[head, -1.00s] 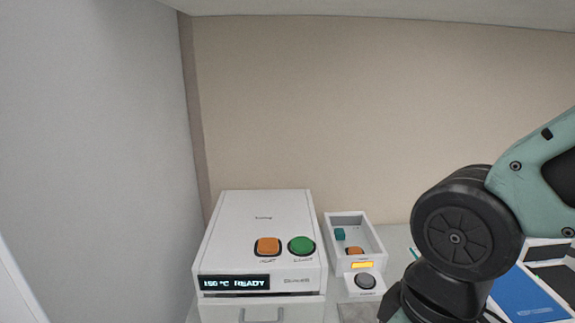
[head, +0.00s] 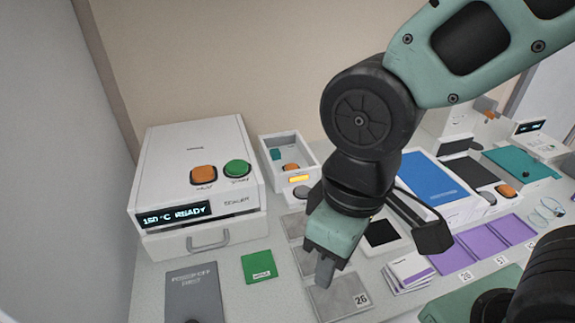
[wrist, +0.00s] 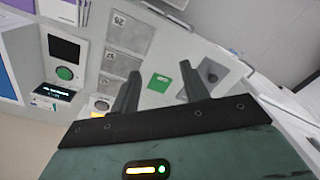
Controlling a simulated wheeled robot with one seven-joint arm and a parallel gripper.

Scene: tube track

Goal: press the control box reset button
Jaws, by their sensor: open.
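A small white box (head: 300,182) with an amber display stands in front of an open white bin in the head view. Its dark round button (head: 302,193) is partly hidden behind my arm; I cannot read its label. A small white unit with an amber light (wrist: 101,104) shows beside my left finger in the wrist view. My gripper (head: 325,272) points down above the grey plates, right of and nearer than that box. In the wrist view its two fingers (wrist: 160,82) are apart with nothing between them.
A white heater (head: 200,150) with orange and green buttons reads "150 °C READY". The open bin (head: 312,150) holds small parts. A green card (head: 258,265) and a grey plate (head: 195,292) lie in front. Purple trays (head: 485,240) and a blue panel (head: 432,178) are on the right.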

